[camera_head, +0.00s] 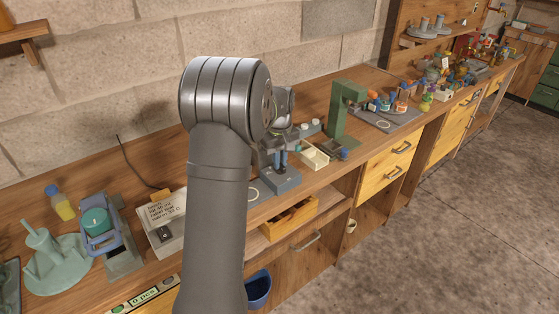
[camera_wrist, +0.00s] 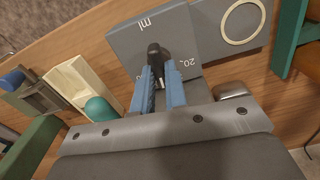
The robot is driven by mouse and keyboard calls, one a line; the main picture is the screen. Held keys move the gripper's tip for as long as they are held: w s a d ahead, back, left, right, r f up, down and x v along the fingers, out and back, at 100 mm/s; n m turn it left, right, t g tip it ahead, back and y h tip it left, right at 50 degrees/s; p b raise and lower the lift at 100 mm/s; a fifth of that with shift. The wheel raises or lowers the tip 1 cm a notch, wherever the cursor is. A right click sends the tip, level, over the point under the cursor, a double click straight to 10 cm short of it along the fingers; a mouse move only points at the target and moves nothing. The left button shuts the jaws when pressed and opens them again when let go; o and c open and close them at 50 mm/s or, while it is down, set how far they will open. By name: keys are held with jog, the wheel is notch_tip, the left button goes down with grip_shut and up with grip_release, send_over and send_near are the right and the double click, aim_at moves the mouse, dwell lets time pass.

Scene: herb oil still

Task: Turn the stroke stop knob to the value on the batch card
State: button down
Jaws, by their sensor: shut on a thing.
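The stroke stop knob (camera_wrist: 155,54) is black and stands on a grey dial plate (camera_wrist: 186,22) in the wrist view. The plate shows "ml" and "20"; other marks are hidden behind my gripper. My gripper (camera_wrist: 160,72) has its two blue fingers shut on the knob. In the head view my gripper (camera_head: 281,159) points down at the grey block (camera_head: 283,183) with the dial, partly behind my arm.
A cream tray (camera_head: 316,156) and a green press stand (camera_head: 344,115) are right of the dial block. A blue holder with a teal piece (camera_head: 98,225) and a pale green stand (camera_head: 52,262) are at the left. An open wooden drawer (camera_head: 290,218) sits below the bench edge.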

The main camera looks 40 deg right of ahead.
jog(key=shift+m, duration=1.2)
jog(key=shift+d, duration=0.1)
jog(key=c, duration=1.5)
grip_release()
jog(key=shift+o, duration=0.2)
notch_tip(320, 180, up, 17)
jog(key=shift+r, duration=0.2)
jog(key=shift+f, duration=0.1)
notch_tip(320, 180, down, 17)
jog(key=shift+f, duration=0.1)
